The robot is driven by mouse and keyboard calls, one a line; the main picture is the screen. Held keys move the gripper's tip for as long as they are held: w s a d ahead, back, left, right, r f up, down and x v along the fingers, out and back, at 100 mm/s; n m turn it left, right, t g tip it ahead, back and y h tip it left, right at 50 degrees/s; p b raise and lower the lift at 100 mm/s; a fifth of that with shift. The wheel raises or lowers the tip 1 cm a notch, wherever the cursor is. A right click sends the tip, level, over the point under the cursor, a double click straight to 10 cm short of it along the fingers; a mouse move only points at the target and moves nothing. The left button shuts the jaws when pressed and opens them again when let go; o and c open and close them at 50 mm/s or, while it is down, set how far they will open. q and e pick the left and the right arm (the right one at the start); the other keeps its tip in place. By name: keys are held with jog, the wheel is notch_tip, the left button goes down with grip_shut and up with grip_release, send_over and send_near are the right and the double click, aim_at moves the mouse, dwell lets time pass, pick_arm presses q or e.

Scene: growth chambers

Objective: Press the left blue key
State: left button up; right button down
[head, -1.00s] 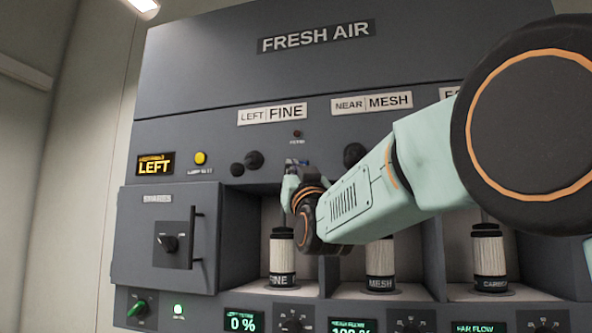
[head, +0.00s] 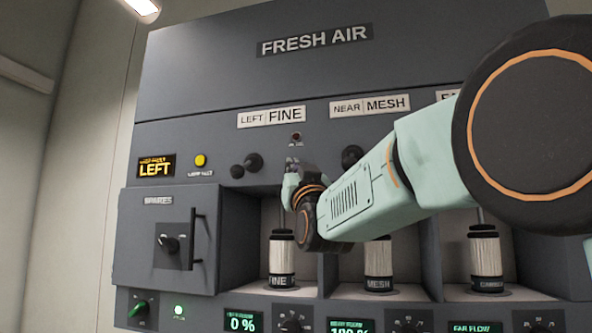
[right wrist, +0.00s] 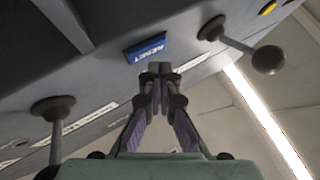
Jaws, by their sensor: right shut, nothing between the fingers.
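The blue key (right wrist: 147,48), marked RESET, sits on the grey panel and shows clearly in the right wrist view. In the head view it is largely hidden behind my right gripper (head: 292,166), under the LEFT FINE label (head: 271,117). My right gripper is shut and empty. In the right wrist view its fingertips (right wrist: 159,68) are close to the key's lower right edge; I cannot tell whether they touch it. My left gripper is not in view.
Dark knobs (head: 254,161) stick out left of my gripper, and another (head: 352,156) to its right. In the wrist view, a ball-ended lever (right wrist: 268,60) stands right of the key. Filter cartridges (head: 281,259) stand in bays below. A spares door (head: 160,240) is at left.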

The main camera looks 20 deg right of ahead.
jog(key=shift+a+f, duration=0.15)
jog(key=s+a+b, duration=0.2)
jog(key=s, duration=0.1)
jog(key=s+b, duration=0.1)
jog(key=shift+s+a+b, duration=0.3)
jog(key=shift+s+a, duration=0.05)
jog(key=shift+a, duration=0.05)
dwell(0.4)
jog(key=shift+w, duration=0.25)
